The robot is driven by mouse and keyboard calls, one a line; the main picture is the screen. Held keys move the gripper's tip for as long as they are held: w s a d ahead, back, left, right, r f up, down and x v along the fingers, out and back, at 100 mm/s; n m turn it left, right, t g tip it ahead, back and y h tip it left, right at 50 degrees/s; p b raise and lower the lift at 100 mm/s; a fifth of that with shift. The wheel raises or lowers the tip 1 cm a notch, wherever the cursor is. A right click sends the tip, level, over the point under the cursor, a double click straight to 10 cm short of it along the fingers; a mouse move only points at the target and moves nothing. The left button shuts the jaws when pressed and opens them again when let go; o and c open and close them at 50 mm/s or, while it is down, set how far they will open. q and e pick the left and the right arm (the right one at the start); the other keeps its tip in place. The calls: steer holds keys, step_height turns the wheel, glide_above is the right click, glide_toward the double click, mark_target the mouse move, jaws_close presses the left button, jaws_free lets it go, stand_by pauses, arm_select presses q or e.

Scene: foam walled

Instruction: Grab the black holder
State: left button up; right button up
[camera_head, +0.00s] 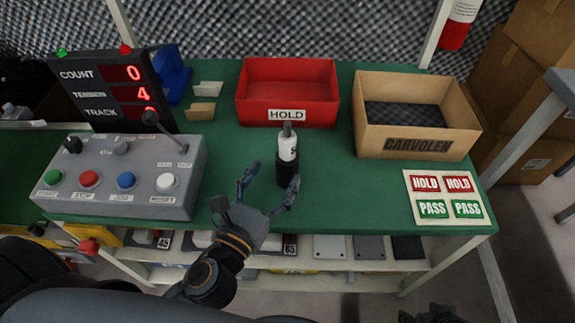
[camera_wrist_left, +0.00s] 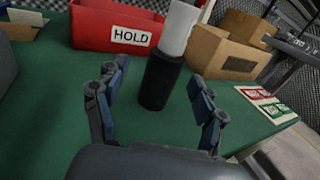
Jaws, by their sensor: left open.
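The black holder (camera_head: 287,171) is a short dark cylinder standing upright on the green table, with a white bottle-like piece (camera_head: 287,147) with a grey tip in its top. It also shows in the left wrist view (camera_wrist_left: 160,84), just beyond and between my fingers. My left gripper (camera_head: 271,177) is open and empty, with its fingers spread toward the holder from the front left. The right fingertip looks close to the holder's base; I cannot tell whether it touches. A dark part of my right gripper (camera_head: 430,314) shows at the bottom edge; its fingers are not clear.
A red HOLD bin (camera_head: 287,76) and a cardboard box (camera_head: 416,92) stand behind the holder. A grey control panel (camera_head: 125,178) with buttons is at left, below a red-digit display (camera_head: 110,88). A HOLD/PASS label card (camera_head: 447,198) lies at right.

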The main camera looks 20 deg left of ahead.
mark_target(282, 170)
arm_select(q)
steer(key=shift+w+d+f, duration=0.1)
steer(key=shift+w+d, duration=0.1)
steer(key=shift+w, duration=0.65)
steer(key=shift+w+d, duration=0.25)
steer(key=shift+w, duration=0.65)
steer(key=shift+w+d+f, duration=0.1)
steer(key=shift+w+d, duration=0.1)
steer(key=shift+w, duration=0.65)
steer(key=shift+c, duration=0.2)
steer(key=c, duration=1.1)
steer(key=shift+r, duration=0.1)
steer(key=shift+c, duration=1)
